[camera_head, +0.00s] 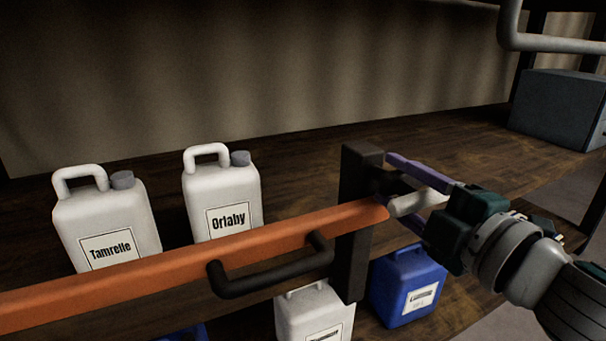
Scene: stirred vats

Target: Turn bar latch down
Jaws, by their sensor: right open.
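The orange bar (180,262) runs across the front of the shelf and ends at a dark upright post (353,255). A black handle (262,280) is fixed to the bar. A light grey latch lever (417,201) sticks out to the right from the post, near the bar's end, roughly level and tilted slightly up. My right gripper (397,189) comes in from the right, open, with one purple finger above the lever and the other partly hidden behind or below it. I cannot tell whether the fingers touch it. My left gripper is not in view.
White jugs labelled Tamrelle (105,225) and Orlaby (225,192) stand on the wooden shelf (310,160) behind the bar. A blue jug (408,284) and another white jug (313,312) are lower down. A grey box (555,108) sits at far right.

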